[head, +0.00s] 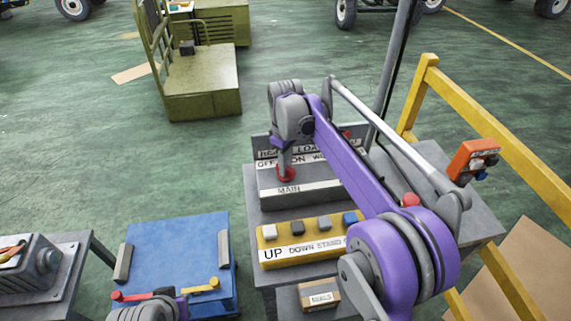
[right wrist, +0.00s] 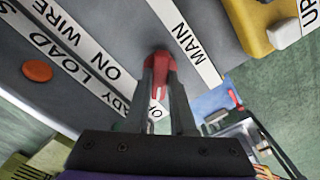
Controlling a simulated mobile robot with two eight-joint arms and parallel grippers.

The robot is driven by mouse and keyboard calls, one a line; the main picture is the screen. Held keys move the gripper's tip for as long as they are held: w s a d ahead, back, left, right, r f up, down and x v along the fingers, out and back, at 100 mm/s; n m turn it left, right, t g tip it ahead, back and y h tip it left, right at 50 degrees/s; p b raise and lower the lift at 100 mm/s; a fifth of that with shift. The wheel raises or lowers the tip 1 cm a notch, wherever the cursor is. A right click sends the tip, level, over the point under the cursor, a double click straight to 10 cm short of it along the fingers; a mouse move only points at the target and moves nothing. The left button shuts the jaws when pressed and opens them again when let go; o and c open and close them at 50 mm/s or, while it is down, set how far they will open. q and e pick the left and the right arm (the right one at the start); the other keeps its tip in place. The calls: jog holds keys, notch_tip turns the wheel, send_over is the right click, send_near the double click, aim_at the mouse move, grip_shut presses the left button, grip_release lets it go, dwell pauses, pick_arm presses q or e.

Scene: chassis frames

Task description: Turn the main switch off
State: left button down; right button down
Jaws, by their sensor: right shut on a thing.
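The main switch has a red handle (right wrist: 160,62) on a grey panel, beside a white strip lettered MAIN (right wrist: 187,38). In the head view its red part (head: 285,175) shows on the grey control box (head: 310,205), just above the MAIN label. My right gripper (right wrist: 160,85) is shut on the red handle, with a dark finger on each side of it. It also shows in the head view (head: 285,163), reaching down to the switch. The fingers hide part of the handle. A small white label with partly hidden letters shows between the fingers. My left gripper is not clearly in view.
A yellow strip of buttons (head: 300,248) lies in front of the box. An orange-red round button (right wrist: 37,71) is on the panel. A yellow rail (head: 500,170) stands at the right, and a blue case (head: 180,250) at the left.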

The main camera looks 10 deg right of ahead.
jog(key=c, duration=0.8)
grip_release()
jog(key=shift+o, duration=0.2)
notch_tip(320, 180, up, 11)
jog(key=p, duration=0.1)
jog(key=shift+f, duration=0.15)
